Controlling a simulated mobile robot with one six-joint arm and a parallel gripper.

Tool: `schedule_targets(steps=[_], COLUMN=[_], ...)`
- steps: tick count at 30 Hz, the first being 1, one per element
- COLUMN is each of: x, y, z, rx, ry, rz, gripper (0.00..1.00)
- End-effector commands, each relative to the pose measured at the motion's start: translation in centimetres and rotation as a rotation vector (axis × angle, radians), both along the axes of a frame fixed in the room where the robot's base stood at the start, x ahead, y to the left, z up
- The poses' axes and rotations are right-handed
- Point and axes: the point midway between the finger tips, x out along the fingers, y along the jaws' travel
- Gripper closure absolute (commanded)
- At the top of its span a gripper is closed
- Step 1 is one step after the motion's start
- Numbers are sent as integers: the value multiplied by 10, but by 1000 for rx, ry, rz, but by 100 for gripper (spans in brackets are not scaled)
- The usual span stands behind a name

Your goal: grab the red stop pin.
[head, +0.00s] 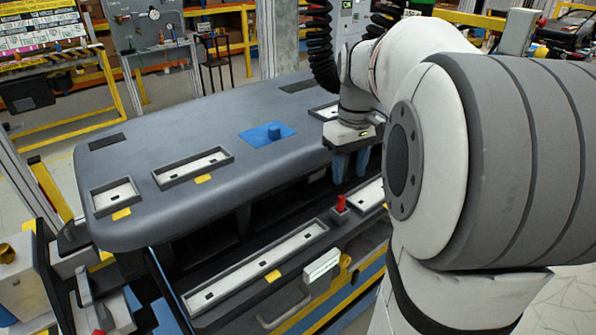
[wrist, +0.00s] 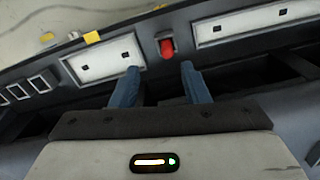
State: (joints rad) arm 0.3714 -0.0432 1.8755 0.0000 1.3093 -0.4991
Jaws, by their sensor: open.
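The red stop pin (head: 341,203) stands upright in a small grey holder on the near ledge in front of the dashboard module (head: 130,185). In the wrist view the red pin (wrist: 167,49) shows beyond the fingertips, between them in the picture and nearer the right one. My gripper (head: 350,178) is open, with its two blue fingers pointing down just behind the pin, at the module's front edge. In the wrist view my gripper (wrist: 158,72) has nothing between its fingers. The pin is apart from both fingers.
A long light tray (head: 258,262) lies on the ledge left of the pin, and another tray (head: 370,194) lies close on its right. A white box (head: 321,265) and a grey handle (head: 284,312) sit at the front. A blue block (head: 273,132) is on the module's top.

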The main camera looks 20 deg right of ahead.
Motion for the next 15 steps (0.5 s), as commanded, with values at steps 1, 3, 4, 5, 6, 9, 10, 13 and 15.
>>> schedule_targets(steps=[1, 3, 4, 5, 6, 9, 10, 13, 15], x=[0, 0, 0, 1, 1, 2, 2, 3, 3], y=[0, 2, 2, 3, 5, 10, 12, 14, 14], z=[-6, -14, -18, -21, -25, -39, -43, -59, -66], rx=[1, 2, 1, 1, 1, 2, 1, 2, 1], ry=[4, 3, 4, 4, 3, 4, 5, 3, 2], rz=[2, 6, 7, 9, 10, 14, 15, 16, 16], gripper=[59, 59, 59, 59, 59, 59, 59, 59, 59])
